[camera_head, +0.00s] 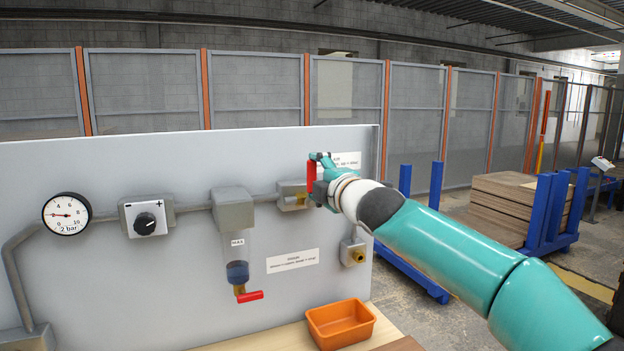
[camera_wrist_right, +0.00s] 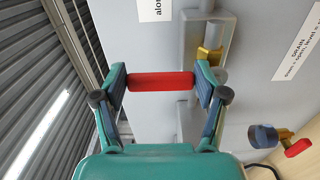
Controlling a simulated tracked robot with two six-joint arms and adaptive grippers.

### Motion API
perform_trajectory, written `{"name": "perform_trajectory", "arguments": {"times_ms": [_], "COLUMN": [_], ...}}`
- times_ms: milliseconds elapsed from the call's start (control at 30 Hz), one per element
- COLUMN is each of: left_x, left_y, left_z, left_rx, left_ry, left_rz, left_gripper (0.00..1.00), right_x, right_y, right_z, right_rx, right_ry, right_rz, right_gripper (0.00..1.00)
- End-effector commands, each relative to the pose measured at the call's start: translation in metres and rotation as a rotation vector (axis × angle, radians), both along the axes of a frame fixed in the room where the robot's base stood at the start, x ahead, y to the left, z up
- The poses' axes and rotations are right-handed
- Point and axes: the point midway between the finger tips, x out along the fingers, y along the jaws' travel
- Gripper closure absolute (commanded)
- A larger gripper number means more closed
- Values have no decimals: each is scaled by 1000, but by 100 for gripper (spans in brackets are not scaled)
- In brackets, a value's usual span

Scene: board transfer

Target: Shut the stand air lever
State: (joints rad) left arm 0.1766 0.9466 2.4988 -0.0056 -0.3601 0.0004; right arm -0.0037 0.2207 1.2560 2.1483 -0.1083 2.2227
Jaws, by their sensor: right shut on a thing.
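My left gripper is out of view.
The panel (camera_head: 150,270) also carries a gauge (camera_head: 67,214), a black knob (camera_head: 145,223) and a filter bowl (camera_head: 236,250) with a smaller red drain handle (camera_head: 250,296). An orange bin (camera_head: 340,322) sits below on the bench. Blue racks with boards (camera_head: 500,205) stand at right.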

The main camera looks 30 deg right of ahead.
Motion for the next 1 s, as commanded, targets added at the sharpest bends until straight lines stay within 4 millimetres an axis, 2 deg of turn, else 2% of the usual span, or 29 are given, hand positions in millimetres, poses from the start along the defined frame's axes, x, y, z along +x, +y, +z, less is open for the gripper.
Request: {"name": "perform_trajectory", "arguments": {"times_ms": [33,167,667,1000], "left_x": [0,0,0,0], "left_y": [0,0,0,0], "left_z": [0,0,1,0], "left_rx": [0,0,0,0], "left_ry": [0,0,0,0], "left_rz": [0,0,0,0], "left_gripper": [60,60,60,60], "right_x": [1,0,-4,-31], "right_y": [-2,-1,0,3], "right_z": [-4,-3,-1,-1], "right_rx": [7,6,1,0], "right_ry": [8,8,3,2], "right_rz": [-5,-4,-2,-1], "right_gripper": [23,2,2,2]}}
